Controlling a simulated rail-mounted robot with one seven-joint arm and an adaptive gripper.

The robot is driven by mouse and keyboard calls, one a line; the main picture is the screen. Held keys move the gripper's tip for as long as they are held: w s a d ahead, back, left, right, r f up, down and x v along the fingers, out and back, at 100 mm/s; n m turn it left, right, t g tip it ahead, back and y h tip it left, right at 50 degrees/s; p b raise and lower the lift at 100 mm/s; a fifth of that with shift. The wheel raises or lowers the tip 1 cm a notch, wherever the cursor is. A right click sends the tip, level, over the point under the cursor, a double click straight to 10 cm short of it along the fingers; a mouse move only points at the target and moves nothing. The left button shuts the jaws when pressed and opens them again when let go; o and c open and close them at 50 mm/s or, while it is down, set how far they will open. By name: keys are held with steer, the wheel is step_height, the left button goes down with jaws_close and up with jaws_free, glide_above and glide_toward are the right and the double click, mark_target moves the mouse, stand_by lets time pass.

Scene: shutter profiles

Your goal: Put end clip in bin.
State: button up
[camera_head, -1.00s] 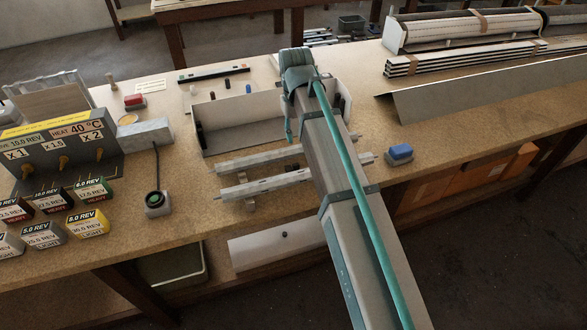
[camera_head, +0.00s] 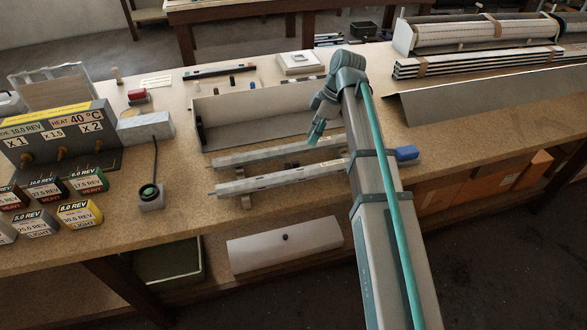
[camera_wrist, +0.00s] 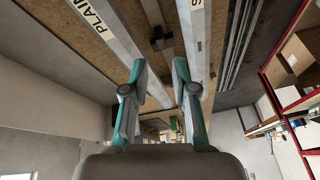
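My gripper (camera_head: 317,132) hangs over the two long grey profiles on the bench. In the wrist view my gripper (camera_wrist: 159,76) has its two fingers apart, with nothing held between them. The near profile (camera_head: 275,181) and far profile (camera_head: 255,155) lie side by side; in the wrist view one profile (camera_wrist: 105,28) bears the word PLAIN. I cannot make out an end clip for certain; small dark, blue and pale pieces (camera_head: 232,82) stand behind the long white trough. No container is clearly marked as the bin; an open greenish tub (camera_head: 170,275) sits under the bench.
The white trough (camera_head: 199,131) lies behind the profiles. A blue block (camera_head: 406,153) is beside my arm. A cabled round device (camera_head: 151,195), labelled boxes (camera_head: 80,213) and a grey control panel (camera_head: 60,142) stand left. A long metal sheet (camera_head: 480,95) lies right.

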mark_target(296, 162)
steer(key=shift+s+a+f+n+p, duration=0.25)
steer(key=shift+a+f+n+p, duration=0.45)
steer(key=shift+f, duration=0.9)
steer(key=shift+s+a+f+n+p, duration=0.2)
steer(key=shift+a+f+n+p, duration=0.2)
steer(key=shift+a+f, duration=0.85)
steer(key=shift+s+a+f+n+p, duration=0.25)
steer(key=shift+a+f+n+p, duration=0.3)
steer(key=shift+f, duration=1.4)
steer(key=shift+d, duration=0.1)
jaws_close()
